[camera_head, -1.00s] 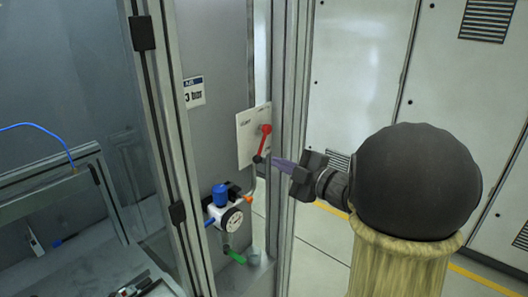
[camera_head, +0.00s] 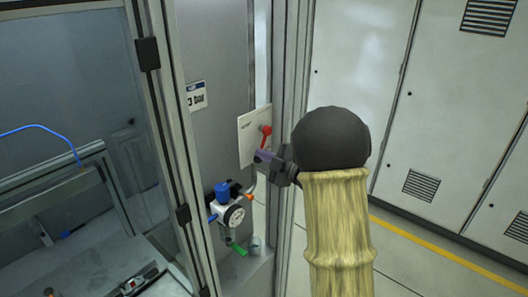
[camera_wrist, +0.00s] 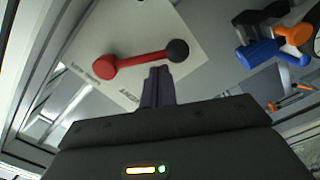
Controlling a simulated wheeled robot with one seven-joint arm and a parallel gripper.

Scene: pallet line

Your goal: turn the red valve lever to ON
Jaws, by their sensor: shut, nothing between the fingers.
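The red valve lever (camera_head: 265,135) is on a white plate (camera_head: 246,142) on the grey panel. In the head view it hangs down from its red hub, and its lower end is hidden behind my gripper (camera_head: 262,158). In the wrist view the lever (camera_wrist: 140,59) runs from the red hub at left to a black knob (camera_wrist: 178,50) at right. My gripper (camera_wrist: 157,74) is shut and empty, its fingertips just beside the lever near the knob. I cannot tell if they touch.
A regulator with a blue knob (camera_head: 222,193) and round gauge (camera_head: 234,216) sits below left of the plate. A metal frame post (camera_head: 290,75) stands right beside the plate, close to my arm. Grey cabinets (camera_head: 430,100) stand at right, with open floor before them.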

